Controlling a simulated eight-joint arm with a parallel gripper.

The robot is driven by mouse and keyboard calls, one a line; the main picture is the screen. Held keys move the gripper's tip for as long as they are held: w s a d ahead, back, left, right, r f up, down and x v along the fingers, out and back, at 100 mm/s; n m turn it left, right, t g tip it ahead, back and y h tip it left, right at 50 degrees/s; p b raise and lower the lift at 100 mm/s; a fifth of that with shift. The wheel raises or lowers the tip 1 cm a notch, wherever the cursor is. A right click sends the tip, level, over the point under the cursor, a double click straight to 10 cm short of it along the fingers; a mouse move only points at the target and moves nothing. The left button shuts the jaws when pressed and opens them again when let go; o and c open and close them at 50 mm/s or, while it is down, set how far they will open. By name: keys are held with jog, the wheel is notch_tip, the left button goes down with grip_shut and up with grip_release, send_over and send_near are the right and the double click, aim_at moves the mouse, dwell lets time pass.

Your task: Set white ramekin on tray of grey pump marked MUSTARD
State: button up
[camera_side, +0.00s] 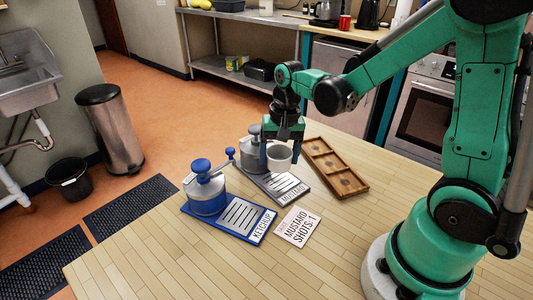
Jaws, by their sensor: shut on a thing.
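The white ramekin (280,159) is between the fingers of my green gripper (281,152), which is shut on it. The ramekin is upright, just right of the grey pump (251,157) and over the back part of its grey slotted tray (272,186). I cannot tell whether its base touches the tray. The tray's front label reads MUSTARD.
A blue pump (207,195) stands on a blue tray (232,216) marked KETCHUP at left. A card (298,227) reading MUSTARD SHOTS: 1 lies in front. A wooden compartment tray (336,167) lies at right. The table front is clear.

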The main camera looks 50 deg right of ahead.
jog(key=shift+f, duration=2)
jog(key=o, duration=1.2)
jog(key=shift+f, duration=0.15)
jog(key=shift+o, duration=0.2)
jog(key=r, duration=1.1)
jog(key=shift+s+d+r, duration=0.2)
jog(key=shift+s+d, duration=0.1)
jog(key=shift+d, duration=0.05)
jog(key=r+n+t, duration=0.1)
jog(key=n+t, duration=0.4)
jog(key=n, duration=0.2)
send_over(279, 169)
jog(key=s+a, duration=0.2)
jog(key=shift+s+a+n+t+h, duration=0.35)
jog(key=shift+a+n+t, duration=0.15)
jog(key=shift+n+t, duration=0.35)
